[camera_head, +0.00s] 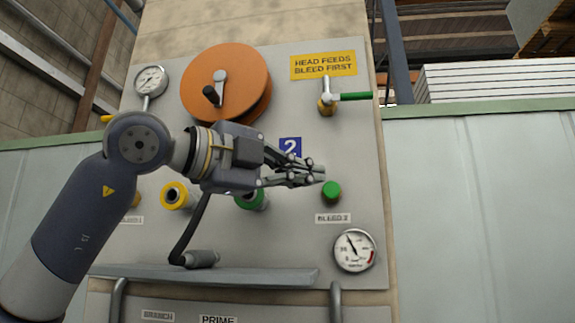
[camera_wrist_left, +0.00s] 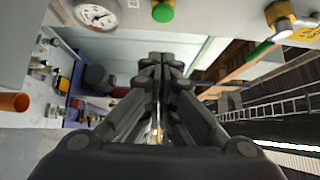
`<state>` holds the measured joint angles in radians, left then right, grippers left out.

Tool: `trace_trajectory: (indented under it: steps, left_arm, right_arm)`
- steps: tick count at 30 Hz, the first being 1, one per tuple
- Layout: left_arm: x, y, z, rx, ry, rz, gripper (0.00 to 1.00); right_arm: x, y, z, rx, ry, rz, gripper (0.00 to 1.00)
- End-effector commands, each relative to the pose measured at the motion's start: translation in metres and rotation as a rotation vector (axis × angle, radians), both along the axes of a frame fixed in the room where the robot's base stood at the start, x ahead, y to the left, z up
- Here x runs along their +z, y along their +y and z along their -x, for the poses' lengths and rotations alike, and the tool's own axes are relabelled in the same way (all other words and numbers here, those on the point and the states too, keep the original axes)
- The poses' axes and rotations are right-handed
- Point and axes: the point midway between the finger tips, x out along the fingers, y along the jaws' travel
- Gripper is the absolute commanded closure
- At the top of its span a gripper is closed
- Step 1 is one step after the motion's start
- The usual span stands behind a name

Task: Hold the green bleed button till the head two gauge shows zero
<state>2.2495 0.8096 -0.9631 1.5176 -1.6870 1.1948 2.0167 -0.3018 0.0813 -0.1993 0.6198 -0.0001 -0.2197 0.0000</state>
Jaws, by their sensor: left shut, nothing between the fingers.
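The green bleed button (camera_head: 331,192) sticks out of the grey panel above a "BLEED 2" label (camera_head: 332,218). The head two gauge (camera_head: 354,250) is below it; its needle points up and slightly left, and the exact reading is too small to tell. My left gripper (camera_head: 322,174) is shut and empty, its fingertips pointing right, just above and left of the button in the head view. In the left wrist view the button (camera_wrist_left: 163,12) and the gauge (camera_wrist_left: 97,14) lie at the top edge, apart from the shut fingertips (camera_wrist_left: 165,58). My right gripper is out of view.
A green-handled valve (camera_head: 350,97) is on the panel above the button, under a yellow sign (camera_head: 323,65). An orange reel (camera_head: 226,84) and another gauge (camera_head: 151,80) are at upper left. A grey ledge (camera_head: 215,276) runs below my left arm.

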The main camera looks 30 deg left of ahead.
Motion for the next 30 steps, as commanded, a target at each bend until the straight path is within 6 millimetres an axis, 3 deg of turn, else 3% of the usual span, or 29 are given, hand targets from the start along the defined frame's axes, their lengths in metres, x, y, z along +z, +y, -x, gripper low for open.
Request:
trace_trajectory:
  steps: [7, 12, 18, 30]
  left_arm:
    - [0.003, -0.026, -0.047, -0.001, 0.002, -0.002, 1.00]
    - [0.003, -0.015, -0.070, 0.001, 0.003, 0.001, 1.00]
    - [0.001, -0.012, -0.081, 0.001, 0.000, 0.001, 1.00]
    - [0.000, -0.011, -0.084, 0.000, 0.000, 0.001, 1.00]
  right_arm:
    - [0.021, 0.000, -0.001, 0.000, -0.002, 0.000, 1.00]
    - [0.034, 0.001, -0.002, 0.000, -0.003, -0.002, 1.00]
    - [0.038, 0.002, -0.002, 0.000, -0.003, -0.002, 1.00]
    - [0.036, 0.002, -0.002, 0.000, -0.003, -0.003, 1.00]
